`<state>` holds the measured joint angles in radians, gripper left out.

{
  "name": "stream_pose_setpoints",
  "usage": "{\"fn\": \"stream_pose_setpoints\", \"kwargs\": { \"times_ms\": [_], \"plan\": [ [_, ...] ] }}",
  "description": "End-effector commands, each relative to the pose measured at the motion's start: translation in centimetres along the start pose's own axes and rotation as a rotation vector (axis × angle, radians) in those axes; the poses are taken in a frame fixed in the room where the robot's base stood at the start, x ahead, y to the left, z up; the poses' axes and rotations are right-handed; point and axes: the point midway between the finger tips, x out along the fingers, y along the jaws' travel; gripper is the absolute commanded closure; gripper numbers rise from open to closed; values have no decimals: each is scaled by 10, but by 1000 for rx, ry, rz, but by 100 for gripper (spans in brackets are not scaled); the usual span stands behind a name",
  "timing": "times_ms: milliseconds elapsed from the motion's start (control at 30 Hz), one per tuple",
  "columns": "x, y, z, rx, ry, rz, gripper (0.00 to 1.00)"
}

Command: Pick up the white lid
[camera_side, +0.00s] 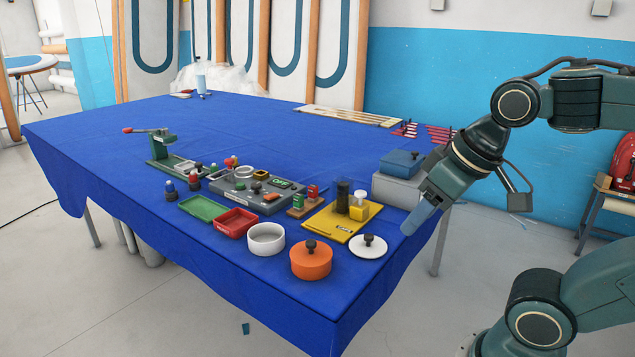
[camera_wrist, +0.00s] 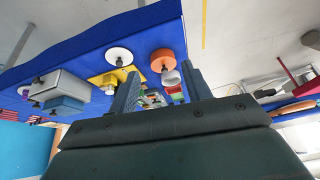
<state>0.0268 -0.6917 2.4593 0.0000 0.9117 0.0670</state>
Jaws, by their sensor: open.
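The white lid (camera_side: 368,247) is a flat round disc with a dark knob. It lies on the blue table near its right front edge, beside the yellow board and the orange pot. In the wrist view the white lid (camera_wrist: 119,56) shows beyond my gripper, up and left of the fingers. My gripper (camera_side: 412,222) is above and to the right of the lid, at the table's right edge, apart from it. Its two fingers (camera_wrist: 160,88) stand apart with nothing held between them.
An orange lidded pot (camera_side: 311,262) and an open white pot (camera_side: 266,240) stand left of the lid. The yellow board (camera_side: 336,222) with upright containers is behind it. A blue box (camera_side: 402,163) sits on a grey block (camera_side: 396,190). The table's far half is mostly clear.

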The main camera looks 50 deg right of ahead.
Motion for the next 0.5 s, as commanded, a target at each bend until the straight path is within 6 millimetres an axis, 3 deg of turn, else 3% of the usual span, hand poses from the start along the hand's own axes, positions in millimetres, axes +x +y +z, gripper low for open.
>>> {"fn": "stream_pose_setpoints", "kwargs": {
  "times_ms": [500],
  "plan": [
    [29, 42, -76, 574, -166, 112, 51]
  ]
}}
